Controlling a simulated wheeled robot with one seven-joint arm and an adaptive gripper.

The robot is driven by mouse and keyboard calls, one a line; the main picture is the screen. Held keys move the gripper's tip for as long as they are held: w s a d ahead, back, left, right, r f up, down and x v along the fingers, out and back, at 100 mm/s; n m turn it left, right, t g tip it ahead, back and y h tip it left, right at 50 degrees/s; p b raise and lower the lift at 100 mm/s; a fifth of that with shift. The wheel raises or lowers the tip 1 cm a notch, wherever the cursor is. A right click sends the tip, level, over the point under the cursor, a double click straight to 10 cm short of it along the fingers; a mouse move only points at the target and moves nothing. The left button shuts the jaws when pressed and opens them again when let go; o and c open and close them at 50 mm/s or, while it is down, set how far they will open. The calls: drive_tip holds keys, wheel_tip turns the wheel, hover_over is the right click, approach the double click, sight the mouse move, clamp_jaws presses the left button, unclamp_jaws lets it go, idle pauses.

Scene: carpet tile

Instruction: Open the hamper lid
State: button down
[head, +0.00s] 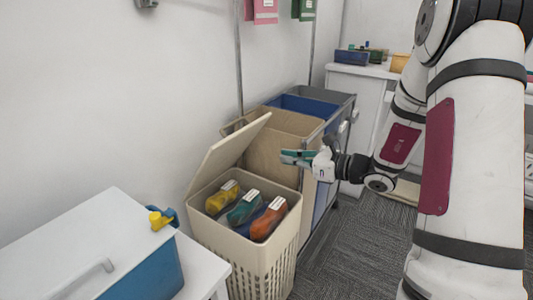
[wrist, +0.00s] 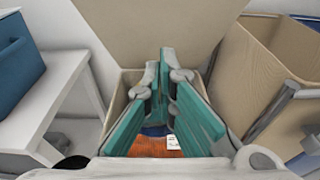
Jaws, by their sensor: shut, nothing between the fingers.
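The cream hamper (head: 247,262) has a perforated wall and stands on the carpet. Its lid (head: 226,149) is raised, leaning up at a slant on the hamper's left and back side, so the inside shows. Yellow (head: 221,197), teal (head: 244,208) and orange (head: 269,219) bundles with white labels lie inside. My gripper (head: 284,157) is over the hamper's back right side, to the right of the lid. In the wrist view, the teal fingers (wrist: 160,80) are together and empty, with the lid (wrist: 150,25) filling the top. Whether they touch the lid I cannot tell.
A tan bin (head: 283,132) and a blue-lined bin (head: 305,104) stand in a row behind the hamper. A white table (head: 205,270) with a white-lidded blue box (head: 150,275) is at front left. The wall is behind the lid. Carpet (head: 355,245) is clear on the right.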

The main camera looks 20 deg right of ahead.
drive_tip(key=b, duration=0.2)
approach(238, 142)
wheel_tip(238, 142, down, 3)
drive_tip(key=w, duration=0.1)
drive_tip(key=w+a+r, duration=0.2)
drive_tip(key=shift+w+a+r+b, duration=0.15)
drive_tip(key=shift+w+a+b, duration=0.15)
drive_tip(key=shift+w+a, duration=0.05)
